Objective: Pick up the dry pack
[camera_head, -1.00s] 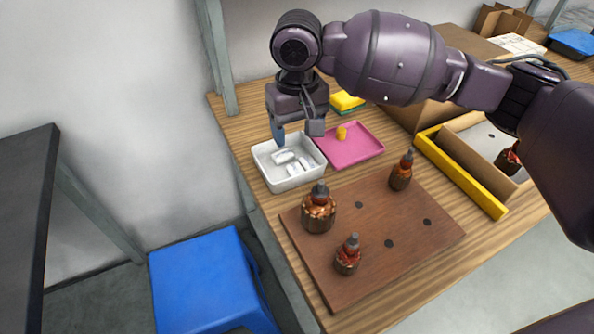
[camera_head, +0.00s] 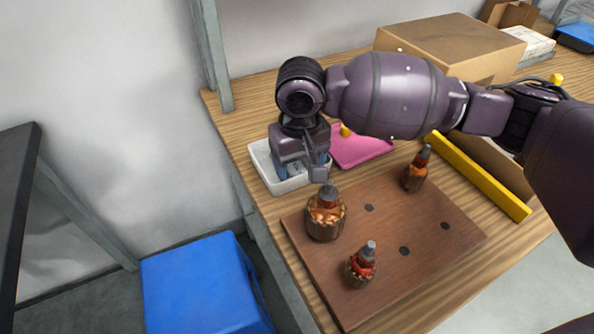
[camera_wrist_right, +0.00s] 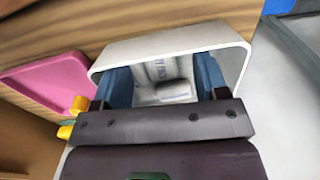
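The dry packs (camera_wrist_right: 172,90) are small white packets with dark print, lying in a white tray (camera_head: 262,165). The tray also shows in the right wrist view (camera_wrist_right: 215,38). My right gripper (camera_wrist_right: 165,82) is down at the tray, its two blue fingers spread apart with packets showing between and beyond them. In the head view the right gripper (camera_head: 298,172) covers much of the tray's inside. I cannot tell whether the fingers touch a packet. My left gripper is not in view.
A pink tray (camera_head: 362,150) with a yellow piece (camera_head: 346,130) stands right beside the white tray. A brown board (camera_head: 400,285) in front bears several copper-wound armatures (camera_head: 325,215). A cardboard box (camera_head: 455,45) and a yellow bar (camera_head: 485,178) are at the right.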

